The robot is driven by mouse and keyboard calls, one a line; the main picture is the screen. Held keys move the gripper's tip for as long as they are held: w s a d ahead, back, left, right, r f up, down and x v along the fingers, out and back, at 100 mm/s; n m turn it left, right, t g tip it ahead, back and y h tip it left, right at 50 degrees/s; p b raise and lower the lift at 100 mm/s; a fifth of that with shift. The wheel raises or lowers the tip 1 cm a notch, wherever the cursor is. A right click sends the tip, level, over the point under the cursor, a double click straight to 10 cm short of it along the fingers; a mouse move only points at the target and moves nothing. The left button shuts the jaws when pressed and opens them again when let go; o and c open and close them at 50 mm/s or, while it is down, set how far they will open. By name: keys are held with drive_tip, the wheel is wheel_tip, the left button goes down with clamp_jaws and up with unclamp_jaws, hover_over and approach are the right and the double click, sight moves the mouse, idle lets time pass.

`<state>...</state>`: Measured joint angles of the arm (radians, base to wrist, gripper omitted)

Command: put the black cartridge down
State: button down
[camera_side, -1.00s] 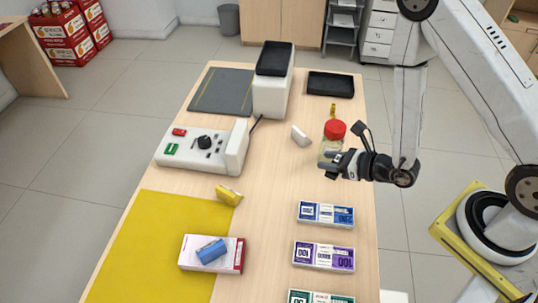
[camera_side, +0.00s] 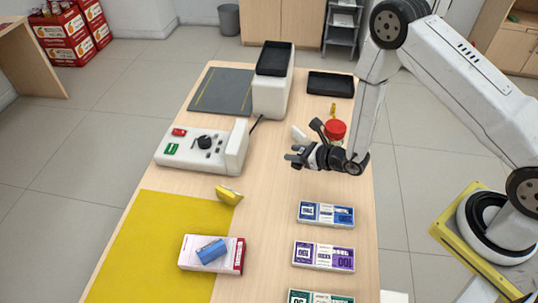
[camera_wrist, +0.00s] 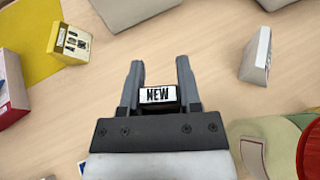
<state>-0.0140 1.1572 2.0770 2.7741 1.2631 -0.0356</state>
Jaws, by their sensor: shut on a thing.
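The black cartridge (camera_wrist: 158,97), with a white label reading "NEW", sits between the two fingers of my gripper (camera_wrist: 158,80) in the wrist view. My gripper is shut on it. In the side view my gripper (camera_side: 294,157) points left over the bare wood of the counter (camera_side: 270,185), between the white control box and the red-lidded jar. The cartridge cannot be told apart from the dark fingers there. The height above the counter is hard to judge.
A yellow cartridge (camera_side: 228,195) lies at the corner of the yellow mat (camera_side: 150,240). The control box (camera_side: 195,150) stands left. The red-lidded jar (camera_side: 335,130) and a small white block (camera_side: 299,133) are behind. Banknote bundles (camera_side: 325,214) line the right front.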

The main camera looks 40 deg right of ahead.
sight(287, 169)
drive_tip(key=shift+w+a+f, duration=0.15)
drive_tip(key=shift+w+f, duration=1.05)
drive_tip(key=shift+f, duration=0.25)
drive_tip(key=shift+w+f, duration=0.3)
drive_tip(key=shift+f, duration=1.5)
drive_tip(key=shift+f, duration=0.2)
drive_tip(key=shift+c, duration=1.5)
unclamp_jaws()
drive_tip(key=shift+r, duration=0.2)
drive_tip(key=shift+v, duration=6.05)
